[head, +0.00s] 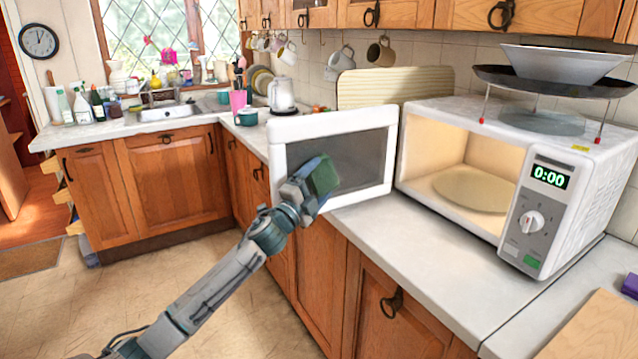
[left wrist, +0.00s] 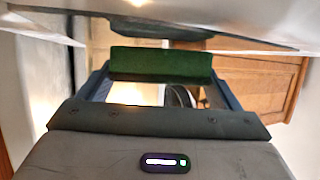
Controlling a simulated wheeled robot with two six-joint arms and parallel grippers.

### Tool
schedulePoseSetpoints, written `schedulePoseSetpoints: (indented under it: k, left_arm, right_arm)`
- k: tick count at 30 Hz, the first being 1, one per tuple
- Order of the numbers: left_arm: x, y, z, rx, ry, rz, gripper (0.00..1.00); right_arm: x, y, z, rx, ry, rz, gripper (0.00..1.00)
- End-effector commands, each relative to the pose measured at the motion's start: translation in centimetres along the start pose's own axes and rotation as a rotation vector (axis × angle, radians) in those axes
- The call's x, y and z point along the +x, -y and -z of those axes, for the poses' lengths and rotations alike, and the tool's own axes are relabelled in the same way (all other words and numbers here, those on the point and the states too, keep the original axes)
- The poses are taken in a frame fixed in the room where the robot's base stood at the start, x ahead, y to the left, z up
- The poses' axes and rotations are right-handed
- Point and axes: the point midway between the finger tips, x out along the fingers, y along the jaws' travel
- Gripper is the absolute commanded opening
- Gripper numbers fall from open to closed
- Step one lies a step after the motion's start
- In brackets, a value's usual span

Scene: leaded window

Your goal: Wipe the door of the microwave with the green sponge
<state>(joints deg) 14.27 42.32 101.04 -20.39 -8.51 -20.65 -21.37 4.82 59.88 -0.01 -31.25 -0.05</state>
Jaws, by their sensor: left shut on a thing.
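The microwave (head: 578,190) stands on the right-hand counter with its door (head: 381,143) swung wide open to the left. The door has a white frame and a dark window. My left gripper (head: 304,184) is in front of the door's lower left part, shut on the green sponge (head: 322,176). The sponge is at the dark window; whether it touches the glass I cannot tell. In the left wrist view the sponge (left wrist: 160,64) sits across the fingertips, just below a pale surface with a dark patch. My right gripper is not in view.
A rack with a dark tray (head: 490,76) and a white bowl (head: 565,62) stands on the microwave. The counter (head: 400,232) in front is clear. A wooden board (head: 598,328) and a purple item (head: 630,286) lie at the right. Mugs (head: 381,52) hang behind.

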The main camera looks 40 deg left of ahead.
Motion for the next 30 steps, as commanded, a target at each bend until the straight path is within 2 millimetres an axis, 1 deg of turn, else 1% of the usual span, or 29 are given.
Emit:
schedulePoseSetpoints:
  k: [12,16,20,30]
  left_arm:
    - [-1.6,0.2,3.8,-0.002,-0.001,-0.001,0.67]
    - [-2.0,0.2,4.8,-0.001,0.0,-0.001,0.67]
    - [-2.3,0.1,5.3,0.0,0.001,-0.001,0.67]
    - [-2.4,0.1,5.4,0.0,0.001,-0.001,0.67]
  right_arm:
    - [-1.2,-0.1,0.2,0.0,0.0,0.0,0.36]
    - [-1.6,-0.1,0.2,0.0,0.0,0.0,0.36]
    - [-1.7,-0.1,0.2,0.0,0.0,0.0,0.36]
    - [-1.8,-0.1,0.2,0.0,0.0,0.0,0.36]
